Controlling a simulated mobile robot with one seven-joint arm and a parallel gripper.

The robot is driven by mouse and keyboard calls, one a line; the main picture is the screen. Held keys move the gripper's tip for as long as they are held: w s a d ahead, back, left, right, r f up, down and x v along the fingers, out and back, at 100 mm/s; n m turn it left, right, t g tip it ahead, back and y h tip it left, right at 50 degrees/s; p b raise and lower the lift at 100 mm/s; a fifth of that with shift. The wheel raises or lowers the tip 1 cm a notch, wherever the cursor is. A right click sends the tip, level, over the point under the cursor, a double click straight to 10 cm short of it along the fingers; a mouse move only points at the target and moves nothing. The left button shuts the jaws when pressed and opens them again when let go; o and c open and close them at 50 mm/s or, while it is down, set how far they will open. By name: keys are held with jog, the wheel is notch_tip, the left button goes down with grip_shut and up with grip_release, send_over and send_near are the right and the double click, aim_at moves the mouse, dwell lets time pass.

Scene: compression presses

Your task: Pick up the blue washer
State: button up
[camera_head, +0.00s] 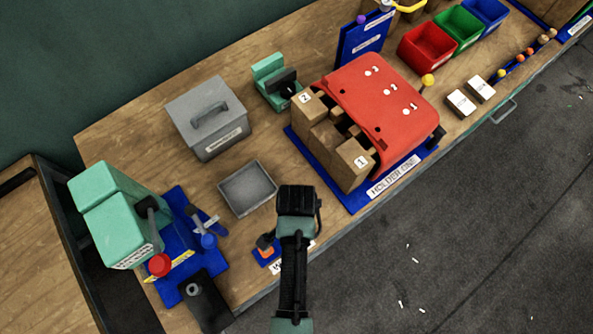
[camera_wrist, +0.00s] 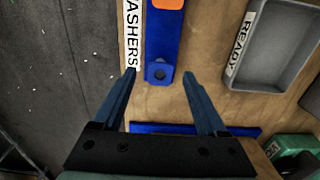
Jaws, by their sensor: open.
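The blue washer (camera_wrist: 160,72) lies on a narrow blue strip (camera_wrist: 163,35) beside a white label reading "WASHERS" in the wrist view. It has a dark hole in its middle. An orange washer (camera_wrist: 168,3) sits further along the strip, cut by the frame's top edge. My gripper (camera_wrist: 159,75) is open and empty, with one finger on each side of the blue washer in the picture. Its height above the strip is hard to tell. In the head view the orange washer (camera_head: 266,252) shows beside my arm; I cannot make out the blue washer there.
A grey tray labelled "READY" (camera_wrist: 232,75) is close by on the right. The head view also shows a grey lidded box (camera_head: 207,118), a red holder (camera_head: 385,98) with wooden blocks, and a green press (camera_head: 115,215) on the left. The bench's front edge is near.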

jog(key=shift+f, duration=0.25)
jog(key=shift+c, duration=0.2)
grip_shut()
dwell(0.4)
